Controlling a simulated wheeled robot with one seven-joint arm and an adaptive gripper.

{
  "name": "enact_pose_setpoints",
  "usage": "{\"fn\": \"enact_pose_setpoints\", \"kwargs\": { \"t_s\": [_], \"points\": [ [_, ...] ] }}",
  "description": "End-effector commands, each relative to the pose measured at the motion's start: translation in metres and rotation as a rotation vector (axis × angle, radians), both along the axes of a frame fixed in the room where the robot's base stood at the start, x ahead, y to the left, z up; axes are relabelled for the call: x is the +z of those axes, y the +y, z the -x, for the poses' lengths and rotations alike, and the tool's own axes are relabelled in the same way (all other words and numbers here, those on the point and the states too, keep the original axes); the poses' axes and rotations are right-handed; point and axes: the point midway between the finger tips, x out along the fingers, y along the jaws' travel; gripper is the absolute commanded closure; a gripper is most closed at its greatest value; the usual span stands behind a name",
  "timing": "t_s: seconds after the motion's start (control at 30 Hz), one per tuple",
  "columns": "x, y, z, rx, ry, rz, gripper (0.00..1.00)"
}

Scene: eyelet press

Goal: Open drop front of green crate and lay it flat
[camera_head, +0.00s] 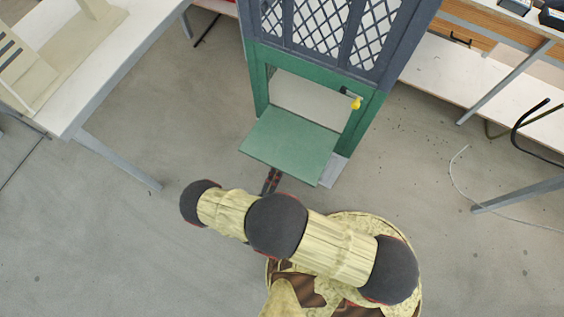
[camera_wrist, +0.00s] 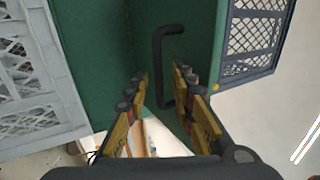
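The green crate (camera_head: 361,125) stands at the centre back in the head view, with dark lattice above its opening. Its green drop front panel (camera_head: 290,143) sticks out toward me below the opening; its exact angle is unclear. In the wrist view a black bar handle (camera_wrist: 158,60) shows on a green face (camera_wrist: 105,45). My gripper (camera_wrist: 160,78) is open, with one finger on each side of the handle's long bar. Gaps show between bar and fingers. In the head view my gripper (camera_head: 271,181) is at the panel's near edge, its fingertips hidden beneath the panel.
A yellow knob (camera_head: 356,103) is on the crate's right side. A white table (camera_head: 100,80) stands at the left, and a shelf bench (camera_head: 460,75) at the right. A table leg (camera_head: 515,195) reaches in at the right. The floor between is mostly clear.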

Motion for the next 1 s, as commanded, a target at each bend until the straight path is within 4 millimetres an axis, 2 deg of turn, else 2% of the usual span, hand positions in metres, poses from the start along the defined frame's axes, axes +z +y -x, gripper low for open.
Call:
{"fn": "enact_pose_setpoints", "kwargs": {
  "t_s": [0.2,0.4,1.0],
  "points": [
    [-0.014,0.012,0.027,0.005,0.001,0.002,0.75],
    [-0.021,0.017,0.041,0.002,0.0,0.001,0.75],
    [-0.022,0.017,0.043,0.0,0.001,0.002,0.75]
  ]
}}
